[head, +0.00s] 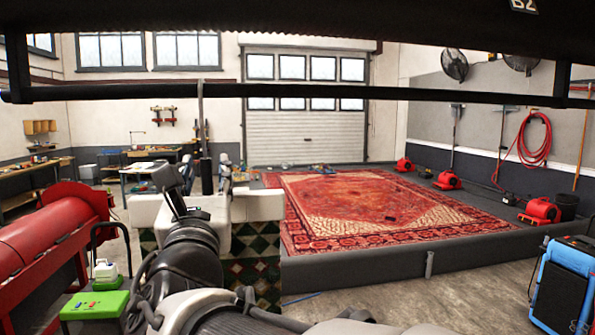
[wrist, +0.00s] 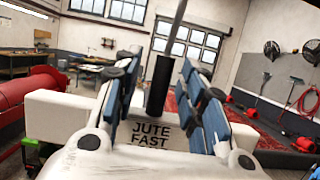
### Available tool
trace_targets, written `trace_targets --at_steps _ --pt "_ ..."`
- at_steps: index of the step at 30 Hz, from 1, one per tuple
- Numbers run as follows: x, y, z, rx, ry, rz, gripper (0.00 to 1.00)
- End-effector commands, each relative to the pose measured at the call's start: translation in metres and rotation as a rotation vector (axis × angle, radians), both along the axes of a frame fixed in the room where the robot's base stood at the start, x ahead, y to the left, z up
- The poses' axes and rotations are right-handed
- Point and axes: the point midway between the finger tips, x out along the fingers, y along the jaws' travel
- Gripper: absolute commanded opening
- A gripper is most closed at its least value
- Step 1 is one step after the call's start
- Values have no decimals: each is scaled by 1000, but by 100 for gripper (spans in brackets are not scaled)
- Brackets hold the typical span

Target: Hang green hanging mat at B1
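The green hanging mat (head: 256,275), with dark green, red and cream diamonds, hangs below a white bar (head: 258,206). The bar also shows in the wrist view (wrist: 60,112), with a "JUTE FAST" label. A grey rod (head: 200,112) with a black grip (wrist: 159,85) rises from the bar. The rod's top overlaps the dark horizontal rail (head: 330,92) in the head view; I cannot tell if they touch. My gripper (wrist: 160,88) is open, its blue-padded fingers on either side of the black grip with gaps visible. My arm hides part of the mat. The B1 mark is not seen.
A dark overhead beam has a B2 tag (head: 524,5) at the upper right. A red patterned rug (head: 365,212) lies on a low grey platform. A red cylindrical machine (head: 50,240) and green stool (head: 95,304) stand left. A blue machine (head: 562,285) stands right.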

Motion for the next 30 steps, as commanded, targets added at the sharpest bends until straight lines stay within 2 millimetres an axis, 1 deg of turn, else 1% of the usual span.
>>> trace_targets --at_steps 5,9,15,18,20,22,23,26,29,30 --pt "-26 -5 -9 0 0 3 38" --pt "-55 -12 -19 0 -2 5 38" --pt "-89 -20 -31 2 -3 3 38" --pt "-100 -23 -35 2 -4 3 38" --pt "-103 -24 -37 3 -2 1 38" --pt "-104 -30 -40 14 8 -10 38" --pt "-102 -36 -42 24 18 -21 38" --pt "-89 -70 -56 102 87 -91 38" --pt "-74 -128 -83 248 197 -209 38" --pt "-71 -155 -97 325 247 -266 38"
